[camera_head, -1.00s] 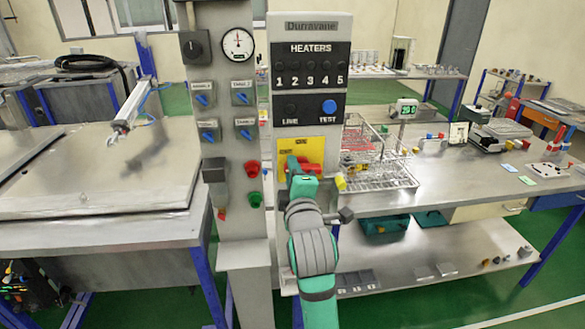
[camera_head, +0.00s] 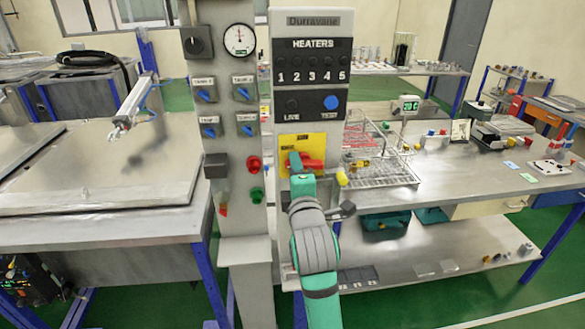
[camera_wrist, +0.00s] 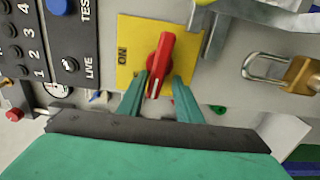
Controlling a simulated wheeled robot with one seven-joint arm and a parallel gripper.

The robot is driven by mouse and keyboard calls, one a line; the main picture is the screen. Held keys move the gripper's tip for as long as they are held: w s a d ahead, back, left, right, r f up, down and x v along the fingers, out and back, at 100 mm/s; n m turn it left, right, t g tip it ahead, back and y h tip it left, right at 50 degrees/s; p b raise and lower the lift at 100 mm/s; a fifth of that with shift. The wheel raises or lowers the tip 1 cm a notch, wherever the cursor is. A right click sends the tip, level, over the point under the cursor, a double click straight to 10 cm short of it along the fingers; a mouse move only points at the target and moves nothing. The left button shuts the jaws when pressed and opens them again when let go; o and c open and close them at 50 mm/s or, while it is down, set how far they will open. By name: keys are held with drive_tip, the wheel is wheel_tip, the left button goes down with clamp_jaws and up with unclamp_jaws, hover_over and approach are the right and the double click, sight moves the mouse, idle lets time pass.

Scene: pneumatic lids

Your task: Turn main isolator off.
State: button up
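The main isolator is a red rotary handle (camera_head: 312,164) on a yellow plate (camera_head: 316,143) low on the grey Durravane panel. In the wrist view the red handle (camera_wrist: 164,56) stands near upright with a slight tilt, and a white mark shows at its lower end. The ON label lies on the plate to its left, not in line with the handle. My gripper (camera_wrist: 160,80) has its two green fingers either side of the handle's lower end. A small gap shows on the right, so it looks open around the handle. My gripper (camera_head: 301,163) partly hides the handle in the head view.
A brass padlock (camera_wrist: 300,75) hangs on the panel close to the handle. A green button (camera_head: 256,194) and red button (camera_head: 254,163) are on the post to the left. A wire rack (camera_head: 385,170) stands on the bench right of the panel.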

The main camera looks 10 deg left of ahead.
drive_tip(key=shift+r, duration=0.1)
drive_tip(key=v, duration=1)
drive_tip(key=shift+s+d, duration=0.2)
drive_tip(key=shift+s, duration=0.1)
